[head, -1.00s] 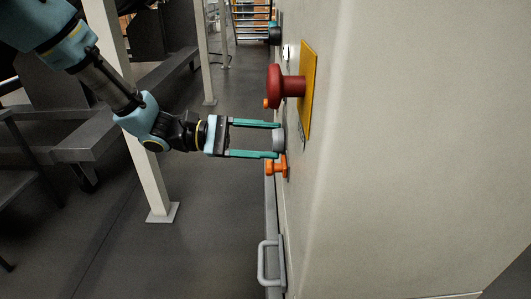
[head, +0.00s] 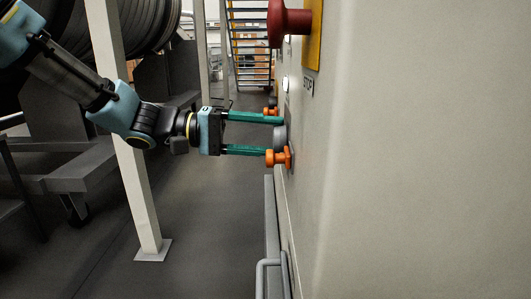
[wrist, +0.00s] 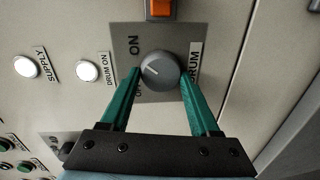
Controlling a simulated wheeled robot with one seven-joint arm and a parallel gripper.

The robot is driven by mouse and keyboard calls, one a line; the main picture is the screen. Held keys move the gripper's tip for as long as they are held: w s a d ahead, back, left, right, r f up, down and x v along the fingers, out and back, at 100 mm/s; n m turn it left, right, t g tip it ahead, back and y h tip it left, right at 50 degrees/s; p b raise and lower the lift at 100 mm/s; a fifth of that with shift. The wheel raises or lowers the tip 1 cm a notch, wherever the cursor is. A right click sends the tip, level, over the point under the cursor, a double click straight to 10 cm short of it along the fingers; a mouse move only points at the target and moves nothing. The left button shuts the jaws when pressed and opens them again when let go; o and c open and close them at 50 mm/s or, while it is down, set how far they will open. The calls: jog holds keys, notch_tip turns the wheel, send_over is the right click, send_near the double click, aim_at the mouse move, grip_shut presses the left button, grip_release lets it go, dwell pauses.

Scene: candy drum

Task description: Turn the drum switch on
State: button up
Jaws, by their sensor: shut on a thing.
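The drum switch is a round grey knob (wrist: 160,71) on a darker grey square plate, with an "ON" label at its upper left and a "DRUM" label at its right. Its short white mark points to the upper left, towards "ON". My gripper (wrist: 161,77) has its two green fingers on either side of the knob and is shut on it. In the head view my gripper (head: 276,135) reaches the wall panel from the left, and the grey knob (head: 281,137) shows between the fingertips. The fingers partly cover the labels.
A white "DRUM ON" lamp (wrist: 87,71) and a bright "SUPPLY" lamp (wrist: 26,67) sit left of the switch. An orange part (wrist: 160,9) is above it. A red mushroom button (head: 284,22) sticks out of the panel. A pale post (head: 124,130) stands behind my arm.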

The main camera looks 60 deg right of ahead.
jog(key=shift+f+m+b, duration=0.15)
jog(key=shift+m+b, duration=0.35)
jog(key=shift+b, duration=0.1)
jog(key=o, duration=1.4)
jog(key=shift+c, duration=0.2)
jog(key=v, duration=1.1)
jog(key=shift+s, duration=0.1)
